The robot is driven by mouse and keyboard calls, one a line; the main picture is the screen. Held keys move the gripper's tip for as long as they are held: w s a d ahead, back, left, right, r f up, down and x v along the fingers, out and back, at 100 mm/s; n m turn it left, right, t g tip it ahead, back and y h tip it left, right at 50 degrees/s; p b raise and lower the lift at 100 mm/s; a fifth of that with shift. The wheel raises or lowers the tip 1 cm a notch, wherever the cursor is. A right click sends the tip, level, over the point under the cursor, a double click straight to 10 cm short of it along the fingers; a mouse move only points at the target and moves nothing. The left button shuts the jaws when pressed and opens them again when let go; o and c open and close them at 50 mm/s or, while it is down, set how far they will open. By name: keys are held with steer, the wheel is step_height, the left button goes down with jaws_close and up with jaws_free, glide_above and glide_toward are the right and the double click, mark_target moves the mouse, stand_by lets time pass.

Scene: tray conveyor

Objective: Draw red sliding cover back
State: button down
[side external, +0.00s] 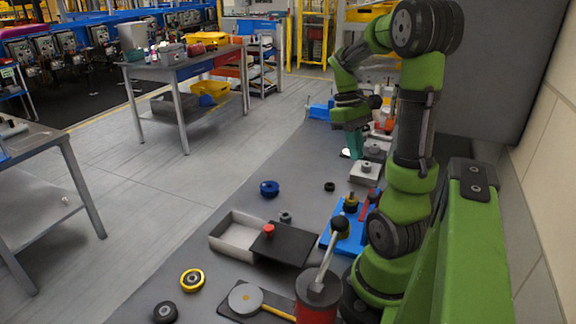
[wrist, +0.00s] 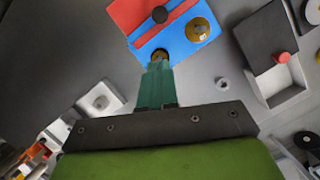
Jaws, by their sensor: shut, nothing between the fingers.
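The red sliding cover (wrist: 143,14) lies on a blue base (wrist: 188,43) at the top of the wrist view, with a black knob (wrist: 160,14) on it and a red strip along its edge. Two brass pieces (wrist: 198,30) sit on the bare blue part. In the side view the blue base (side external: 345,242) is beside my arm, and the red cover (side external: 366,207) is partly hidden by it. My gripper (side external: 355,152) has teal fingers, shut and empty, in the air well behind the base. In the wrist view the gripper (wrist: 157,70) overlaps the nearer brass piece without visible contact.
An open box (side external: 232,236) with a black lid (side external: 284,244) and red knob stands left of the base. A light block (side external: 366,172) with a grey knob is below my gripper. A blue knob (side external: 269,188) and a lever on a red cylinder (side external: 316,300) stand nearby.

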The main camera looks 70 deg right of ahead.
mark_target(374, 195)
steer(key=w+a+r+n+h, duration=0.1)
steer(key=w+a+r+n, duration=0.2)
steer(key=w+r+n, duration=0.1)
steer(key=shift+s+a+f, duration=0.1)
steer(key=shift+s+f, duration=1.1)
steer(key=shift+f, duration=0.6)
steer(key=shift+s+a+f, duration=0.1)
steer(key=shift+s+f, duration=1.05)
steer(key=shift+f, duration=0.6)
steer(key=shift+s+a+f, duration=0.1)
steer(key=shift+s+f, duration=1.1)
steer(key=shift+f, duration=0.6)
steer(key=shift+s, duration=0.1)
steer(key=shift+s+a+f, duration=0.1)
steer(key=shift+s, duration=1.2)
